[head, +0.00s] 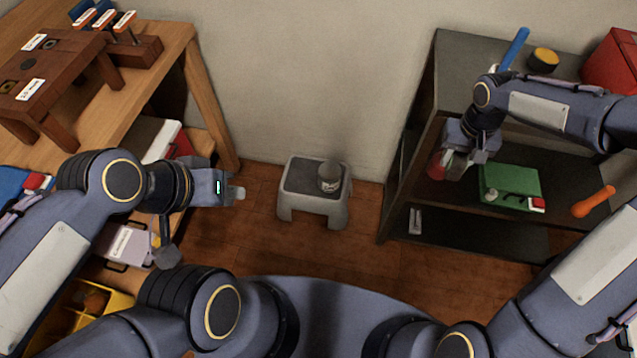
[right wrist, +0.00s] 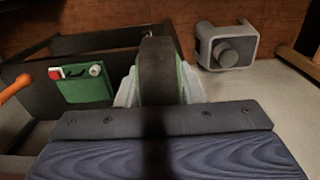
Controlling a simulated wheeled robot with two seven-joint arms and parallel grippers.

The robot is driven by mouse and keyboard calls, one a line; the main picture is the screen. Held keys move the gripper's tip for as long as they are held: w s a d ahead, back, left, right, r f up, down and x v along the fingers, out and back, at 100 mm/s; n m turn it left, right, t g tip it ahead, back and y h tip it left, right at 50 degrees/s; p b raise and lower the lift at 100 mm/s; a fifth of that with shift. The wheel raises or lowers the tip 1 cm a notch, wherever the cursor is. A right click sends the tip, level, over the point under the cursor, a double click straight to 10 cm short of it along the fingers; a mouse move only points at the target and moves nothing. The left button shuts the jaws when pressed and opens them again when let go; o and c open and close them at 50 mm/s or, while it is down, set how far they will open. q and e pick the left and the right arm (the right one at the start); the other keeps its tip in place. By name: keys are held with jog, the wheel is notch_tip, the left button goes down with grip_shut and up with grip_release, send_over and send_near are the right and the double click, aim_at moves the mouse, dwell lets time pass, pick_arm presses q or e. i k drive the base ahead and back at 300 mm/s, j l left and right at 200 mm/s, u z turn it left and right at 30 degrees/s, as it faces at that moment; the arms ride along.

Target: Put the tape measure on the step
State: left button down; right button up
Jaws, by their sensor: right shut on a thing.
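The step is a small grey stool (head: 300,178) on the floor against the wall; it also shows in the right wrist view (right wrist: 240,58). A grey cylindrical can (head: 330,176) stands on the right part of its top. My right gripper (head: 457,163) is in front of the dark shelf, right of and above the step in the picture. It is shut on a dark thing with green sides, seemingly the tape measure (right wrist: 158,70); the head view mostly hides it. My left gripper (head: 238,193) is left of the step with no thing visible in it; its finger gap is unclear.
The dark shelf unit (head: 440,215) at right holds a green case (head: 510,182), an orange-handled tool (head: 593,201) and a yellow-black round thing (head: 543,60). A wooden workbench (head: 165,45) stands at left. The step top's left part is bare.

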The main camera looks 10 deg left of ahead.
aim_at(293, 180)
jog(key=i+u, duration=0.1)
jog(key=u, duration=0.3)
jog(key=i+j+u, duration=0.1)
jog(key=u, duration=0.3)
jog(key=i+u, duration=0.1)
jog(key=u, duration=0.35)
jog(key=i+u, duration=0.1)
jog(key=u, duration=0.3)
